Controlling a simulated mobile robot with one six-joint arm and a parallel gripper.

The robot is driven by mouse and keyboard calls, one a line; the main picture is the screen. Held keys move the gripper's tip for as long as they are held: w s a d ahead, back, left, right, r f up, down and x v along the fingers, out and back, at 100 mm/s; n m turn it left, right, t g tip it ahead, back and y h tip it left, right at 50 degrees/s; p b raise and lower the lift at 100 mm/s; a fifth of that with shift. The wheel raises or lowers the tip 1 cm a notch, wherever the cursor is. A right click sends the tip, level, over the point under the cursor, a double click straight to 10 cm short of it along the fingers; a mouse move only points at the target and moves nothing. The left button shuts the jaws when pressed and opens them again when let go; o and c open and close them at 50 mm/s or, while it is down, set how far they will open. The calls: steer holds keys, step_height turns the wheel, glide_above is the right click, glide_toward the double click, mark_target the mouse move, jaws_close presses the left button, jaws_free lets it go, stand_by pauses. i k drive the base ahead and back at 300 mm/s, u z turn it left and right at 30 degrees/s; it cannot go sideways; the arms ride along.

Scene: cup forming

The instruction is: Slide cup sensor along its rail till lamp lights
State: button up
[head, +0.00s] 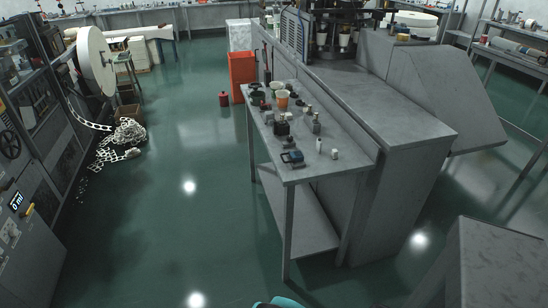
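The cup sensor, its rail and its lamp cannot be made out in the head view. A cup-forming machine (323,30) stands at the top middle, with white cups (345,38) at its round station. Its upper part is cut off by the frame's top edge. My gripper is not in view. A small teal shape (280,302) shows at the bottom edge; I cannot tell what it is.
A narrow grey side table (300,175) holds cups and small tools, beside a long grey cabinet (410,120). A grey block (500,260) stands bottom right. An orange bin (242,72) and red can (224,99) stand behind. Green floor (170,230) is open left of the table.

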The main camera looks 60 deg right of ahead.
mark_target(297, 156)
steer(key=u, duration=0.05)
steer(key=i, duration=1)
steer(key=z, duration=0.05)
